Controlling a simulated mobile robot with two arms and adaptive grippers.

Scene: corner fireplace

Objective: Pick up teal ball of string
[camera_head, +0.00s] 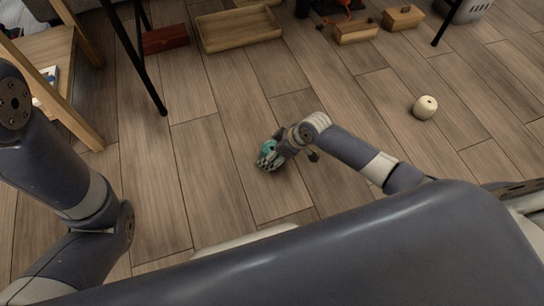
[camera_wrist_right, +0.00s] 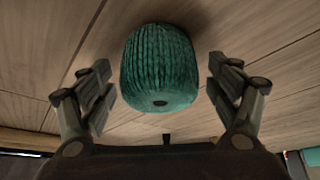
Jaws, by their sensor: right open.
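The teal ball of string (camera_wrist_right: 159,68) sits between the spread fingers of my right gripper (camera_wrist_right: 162,90) in the right wrist view, slightly beyond the fingertips' middle. Gaps show between the ball and both fingers. In the head view the teal ball (camera_head: 268,147) is on the wooden floor, partly hidden by my right gripper (camera_head: 270,160), which is low at the floor beside it. My right gripper is open. My left arm shows at the left of the head view, but its gripper is out of view.
A cream ball of string (camera_head: 425,107) lies on the floor to the right. A wooden tray (camera_head: 238,30), a dark red box (camera_head: 165,39) and small wooden boxes (camera_head: 355,32) lie at the back. Black legs (camera_head: 135,55) stand at the left. Floor around the teal ball is clear.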

